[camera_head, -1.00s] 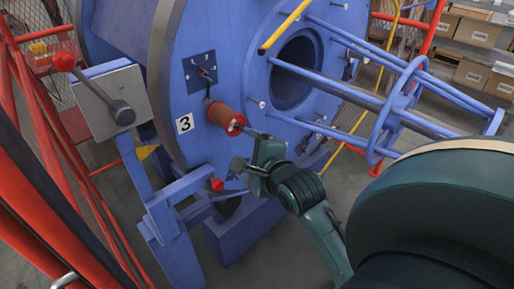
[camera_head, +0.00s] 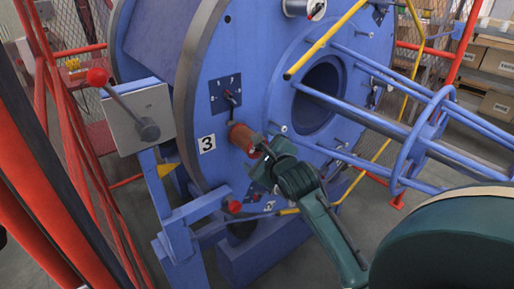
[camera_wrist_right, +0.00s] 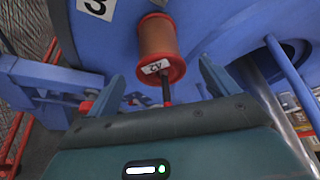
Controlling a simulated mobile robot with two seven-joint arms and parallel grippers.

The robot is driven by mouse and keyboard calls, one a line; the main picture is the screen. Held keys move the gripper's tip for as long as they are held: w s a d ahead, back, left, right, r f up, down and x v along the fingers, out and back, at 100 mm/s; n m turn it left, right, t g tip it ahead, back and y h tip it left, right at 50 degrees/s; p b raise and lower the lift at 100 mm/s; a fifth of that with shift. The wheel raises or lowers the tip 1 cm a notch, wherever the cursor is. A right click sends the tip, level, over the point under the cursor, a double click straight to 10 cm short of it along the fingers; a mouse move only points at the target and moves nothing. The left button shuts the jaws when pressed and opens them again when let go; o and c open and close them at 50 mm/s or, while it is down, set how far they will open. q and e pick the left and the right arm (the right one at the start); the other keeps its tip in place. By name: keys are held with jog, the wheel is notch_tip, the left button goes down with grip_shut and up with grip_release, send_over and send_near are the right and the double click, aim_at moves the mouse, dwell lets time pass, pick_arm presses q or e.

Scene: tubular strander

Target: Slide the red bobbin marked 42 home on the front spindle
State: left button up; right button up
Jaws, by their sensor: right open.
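The red bobbin (camera_head: 242,137) sits on the front spindle of the blue disc, beside the number 3 plate. In the right wrist view the bobbin (camera_wrist_right: 155,45) has a copper-brown body, and its near red flange bears a 42 label turned upside down. The dark spindle (camera_wrist_right: 165,88) sticks out of the near flange towards my palm. Whether the far flange touches the disc, I cannot tell. My right gripper (camera_head: 264,158) is in front of the bobbin's near end. Its fingers (camera_wrist_right: 165,75) are open, one on each side of the spindle, apart from the bobbin. My left gripper is not in view.
A grey box with a red-knobbed lever (camera_head: 140,118) stands left of the disc. Blue tubes and a hoop (camera_head: 415,140) extend right, with a yellow bar (camera_head: 325,40) above. A red fence (camera_head: 60,130) runs along the left. A red knob (camera_head: 234,206) sits below the bobbin.

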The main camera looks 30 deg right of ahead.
aim_at(239, 136)
jog(key=shift+x, duration=1.4)
jog(key=c, duration=1.7)
